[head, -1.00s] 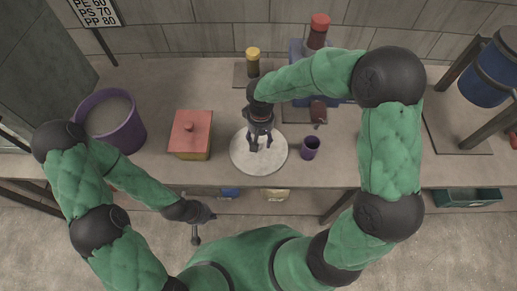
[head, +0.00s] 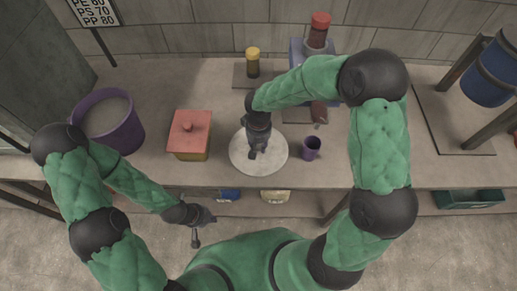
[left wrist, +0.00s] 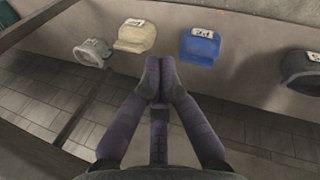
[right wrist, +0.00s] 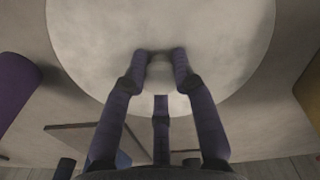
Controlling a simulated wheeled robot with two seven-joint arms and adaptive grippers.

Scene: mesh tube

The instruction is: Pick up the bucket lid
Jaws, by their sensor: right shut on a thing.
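The bucket lid (head: 240,157) is a pale grey disc lying flat on the table. It fills much of the right wrist view (right wrist: 225,40). My right gripper (head: 256,153) is over the lid's middle, pointing down. In the right wrist view its fingertips (right wrist: 162,62) are shut on a small pale knob at the lid's centre. My left gripper (head: 207,219) is in front of the table, away from the lid. In the left wrist view its fingertips (left wrist: 160,75) are together with nothing between them.
A purple bucket (head: 123,135) stands at the left. A red-lidded box (head: 188,135) is left of the lid, and a small purple cup (head: 311,149) is close on its right. A yellow-capped jar (head: 253,62) stands behind. Labelled bins (left wrist: 200,45) sit below the tabletop.

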